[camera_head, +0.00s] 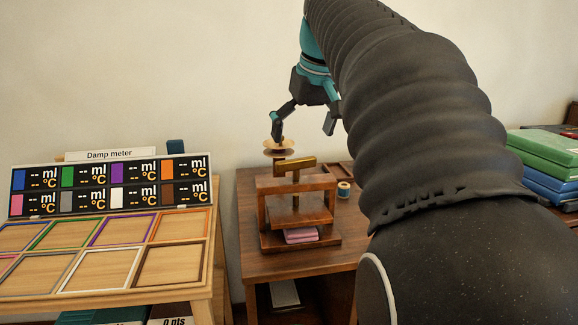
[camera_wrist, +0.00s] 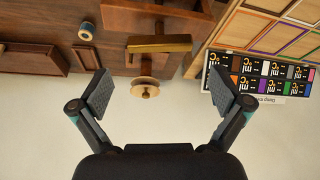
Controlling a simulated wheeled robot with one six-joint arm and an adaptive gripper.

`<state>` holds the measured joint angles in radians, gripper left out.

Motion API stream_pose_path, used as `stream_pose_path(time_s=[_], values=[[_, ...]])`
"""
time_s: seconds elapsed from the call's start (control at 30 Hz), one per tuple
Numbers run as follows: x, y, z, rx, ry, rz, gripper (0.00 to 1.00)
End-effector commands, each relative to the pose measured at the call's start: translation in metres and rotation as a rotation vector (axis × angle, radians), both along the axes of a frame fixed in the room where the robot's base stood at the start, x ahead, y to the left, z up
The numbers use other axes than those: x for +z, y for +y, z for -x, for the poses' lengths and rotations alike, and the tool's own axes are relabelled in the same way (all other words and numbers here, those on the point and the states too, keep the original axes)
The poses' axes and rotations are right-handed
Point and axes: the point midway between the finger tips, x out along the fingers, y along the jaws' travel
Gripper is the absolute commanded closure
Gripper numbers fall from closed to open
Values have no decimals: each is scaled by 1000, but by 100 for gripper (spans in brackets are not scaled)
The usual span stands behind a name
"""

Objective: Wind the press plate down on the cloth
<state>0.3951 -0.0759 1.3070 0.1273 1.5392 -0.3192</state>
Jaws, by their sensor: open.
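A dark wooden screw press (camera_head: 327,200) stands on a small brown table. A brass bar handle (camera_head: 295,165) tops its screw and also shows in the wrist view (camera_wrist: 174,43). The press plate (camera_head: 297,214) is inside the frame, above the folded pink cloth (camera_head: 301,235) on the base. I cannot tell whether plate and cloth touch. My gripper (camera_head: 303,130) is open and empty, above and behind the handle, near the wall. In the wrist view its fingers (camera_wrist: 158,88) are wide apart, clear of the handle.
A round disc with a knob (camera_head: 276,148) is just behind the handle, close to my left finger. A small spool (camera_head: 343,189) sits right of the press. The damp meter (camera_head: 110,185) and framed wooden tray (camera_head: 150,236) are left; stacked books (camera_head: 545,160) are right.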

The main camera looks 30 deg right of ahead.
Motion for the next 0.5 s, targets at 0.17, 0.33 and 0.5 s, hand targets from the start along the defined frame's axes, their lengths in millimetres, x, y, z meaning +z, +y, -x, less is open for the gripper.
stream_pose_path(time_s=[0.17,0.33,0.5], values=[[-33,-1,-13,-1,2,-1,0],[-56,-1,-23,-1,1,0,0],[-70,-2,-29,-1,0,0,0]])
